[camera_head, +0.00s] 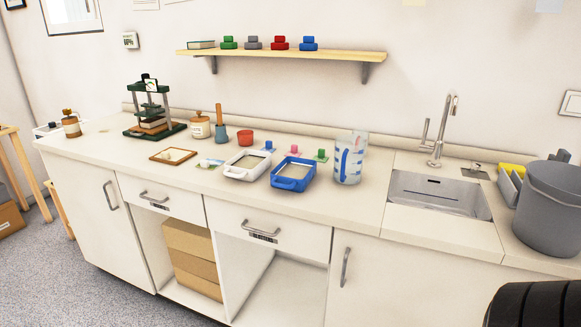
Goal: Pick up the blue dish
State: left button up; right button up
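The blue dish (308,178) is a rectangular tray with handles and a pale inside. It stands upright on the white counter (225,197), near the front edge and left of the sink. A similar white dish (236,173) stands just to its left. Neither of my grippers shows in the view, so I cannot see whether they are open or shut. Nothing holds the blue dish.
A blue-marked clear container (348,163) stands just right of the blue dish. Small blue, pink and green items lie behind the dishes. A framed piece (173,156) lies at left. The sink (437,193) and grey bucket (549,215) are at right. A shelf (285,54) hangs above.

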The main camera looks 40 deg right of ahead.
aim_at(293, 173)
jog(key=z, duration=0.95)
jog(key=i, duration=1)
jog(key=z, duration=1.15)
